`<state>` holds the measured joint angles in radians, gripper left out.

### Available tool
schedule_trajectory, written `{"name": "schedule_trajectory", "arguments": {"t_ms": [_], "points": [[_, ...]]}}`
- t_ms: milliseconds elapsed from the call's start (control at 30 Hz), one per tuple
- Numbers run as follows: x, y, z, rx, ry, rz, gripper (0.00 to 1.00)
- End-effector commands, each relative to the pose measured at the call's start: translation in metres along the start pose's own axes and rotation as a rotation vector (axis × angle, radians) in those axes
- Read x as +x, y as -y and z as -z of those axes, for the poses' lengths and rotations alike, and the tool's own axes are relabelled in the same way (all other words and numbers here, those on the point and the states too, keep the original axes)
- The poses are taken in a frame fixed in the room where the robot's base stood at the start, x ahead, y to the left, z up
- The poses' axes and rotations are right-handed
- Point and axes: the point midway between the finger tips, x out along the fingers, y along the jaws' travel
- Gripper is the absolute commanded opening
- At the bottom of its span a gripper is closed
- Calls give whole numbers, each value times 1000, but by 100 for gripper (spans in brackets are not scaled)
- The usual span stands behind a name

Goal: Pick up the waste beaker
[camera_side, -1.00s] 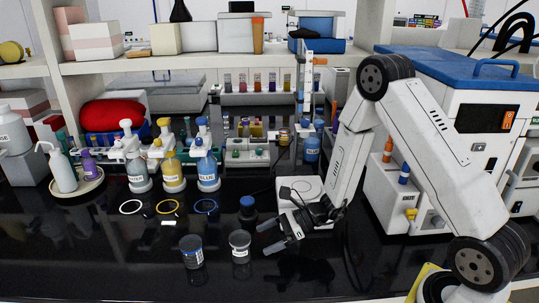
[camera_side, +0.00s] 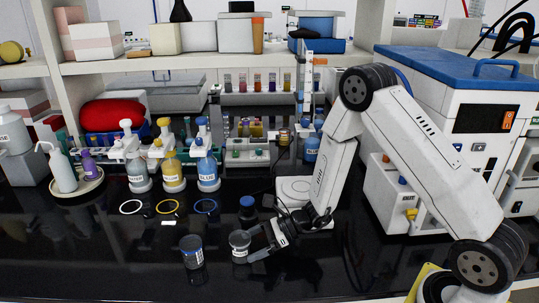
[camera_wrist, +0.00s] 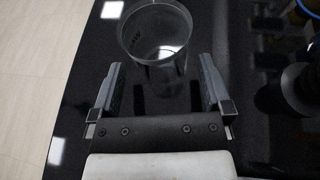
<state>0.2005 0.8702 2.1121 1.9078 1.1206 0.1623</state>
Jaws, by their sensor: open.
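The waste beaker (camera_side: 240,249) is a small clear cup with a pale label, upright on the black bench at the front. The label is too small to read surely in the side view. My gripper (camera_side: 254,245) is low over the bench, at the beaker's right side, with its fingers pointing left at it. In the wrist view the round clear beaker (camera_wrist: 158,38) stands ahead, between and just beyond the fingertips of my open gripper (camera_wrist: 159,64). A gap shows on both sides of it. Nothing is held.
Coloured rings (camera_side: 168,206) and labelled bottles (camera_side: 172,173) are farther left. The bench front edge is near; its front left is clear.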

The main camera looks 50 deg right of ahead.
Motion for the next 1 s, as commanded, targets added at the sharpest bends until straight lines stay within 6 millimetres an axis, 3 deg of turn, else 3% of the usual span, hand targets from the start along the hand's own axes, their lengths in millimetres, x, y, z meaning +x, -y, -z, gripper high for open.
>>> {"name": "schedule_trajectory", "arguments": {"t_ms": [300,867,1000], "points": [[33,0,0,-1,-1,-2,100],[36,0,0,0,-1,-1,100],[36,0,0,0,-1,-1,59]]}}
